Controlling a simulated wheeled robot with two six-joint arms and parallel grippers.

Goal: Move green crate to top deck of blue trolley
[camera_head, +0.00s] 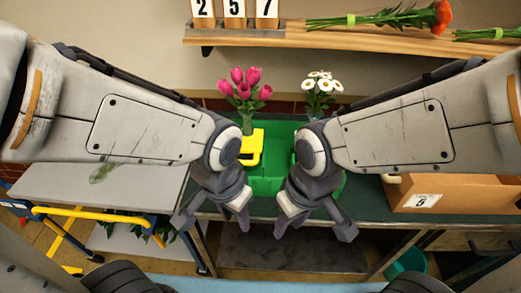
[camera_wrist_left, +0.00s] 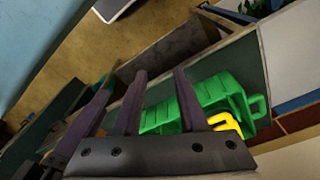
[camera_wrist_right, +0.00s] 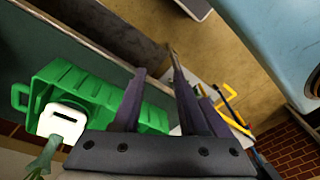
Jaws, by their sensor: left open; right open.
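The green crate (camera_head: 268,186) sits on the dark green worktop, partly hidden by my arms. It also shows in the left wrist view (camera_wrist_left: 217,90) and right wrist view (camera_wrist_right: 92,92). A yellow vase (camera_head: 257,140) with pink tulips (camera_head: 245,84) appears inside it; white daisies (camera_head: 318,85) rise at its right. A white vase (camera_wrist_right: 65,119) shows there in the right wrist view. My left gripper (camera_head: 213,219) and right gripper (camera_head: 313,225) are open and empty at its front side; contact cannot be told.
A yellow rail (camera_head: 95,215) edges the trolley. A cardboard box (camera_head: 455,193) stands right on the worktop (camera_head: 375,212). A wall shelf (camera_head: 300,37) holds number cards and cut flowers above. A teal bucket (camera_head: 405,263) is below right.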

